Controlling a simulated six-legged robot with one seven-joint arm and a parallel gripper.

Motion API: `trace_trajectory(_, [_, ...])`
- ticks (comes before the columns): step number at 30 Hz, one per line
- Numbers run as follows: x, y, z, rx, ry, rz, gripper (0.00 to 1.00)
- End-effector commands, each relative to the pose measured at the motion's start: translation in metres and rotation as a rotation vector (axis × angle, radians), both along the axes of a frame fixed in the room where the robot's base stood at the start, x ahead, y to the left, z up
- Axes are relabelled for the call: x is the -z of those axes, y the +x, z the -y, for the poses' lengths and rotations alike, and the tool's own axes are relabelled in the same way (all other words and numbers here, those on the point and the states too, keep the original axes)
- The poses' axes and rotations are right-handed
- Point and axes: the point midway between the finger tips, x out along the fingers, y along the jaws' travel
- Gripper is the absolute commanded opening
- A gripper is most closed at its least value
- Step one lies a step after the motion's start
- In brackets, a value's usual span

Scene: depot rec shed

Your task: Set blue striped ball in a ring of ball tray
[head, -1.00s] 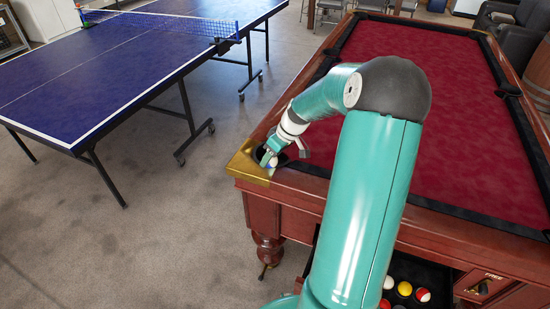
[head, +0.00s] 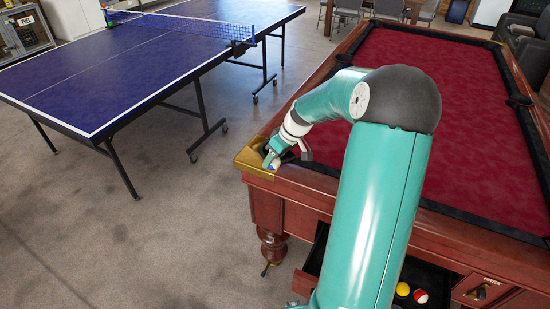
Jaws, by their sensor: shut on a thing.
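My gripper (head: 285,156) is at the near left corner pocket of the pool table (head: 440,90). It is shut on a small white and blue ball (head: 273,166), mostly hidden by the fingers, so its stripe is hard to make out. The ball is at the brass-cornered pocket; I cannot tell whether it touches the pocket. An open ball tray (head: 431,275) under the table's near side holds a yellow ball (head: 402,289) and a red and white ball (head: 421,296). My arm hides part of the tray, and its rings cannot be made out.
A blue table tennis table (head: 130,65) with a net stands at the left. Bare concrete floor (head: 190,220) lies between it and the pool table. Dark armchairs (head: 520,45) and other chairs stand at the back.

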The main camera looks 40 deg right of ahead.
Motion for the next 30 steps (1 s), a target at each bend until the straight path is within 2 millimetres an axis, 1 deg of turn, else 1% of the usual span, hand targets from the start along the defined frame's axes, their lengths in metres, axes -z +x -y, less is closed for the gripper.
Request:
trace_trajectory(5, [0.006, -0.023, 0.005, 0.003, 0.001, -0.001, 0.20])
trace_trajectory(16, [0.025, -0.088, 0.017, 0.004, 0.001, -0.001, 0.20])
trace_trajectory(25, [0.046, -0.139, 0.027, 0.005, 0.002, -0.001, 0.20])
trace_trajectory(30, [0.060, -0.166, 0.032, 0.003, 0.002, -0.001, 0.20])
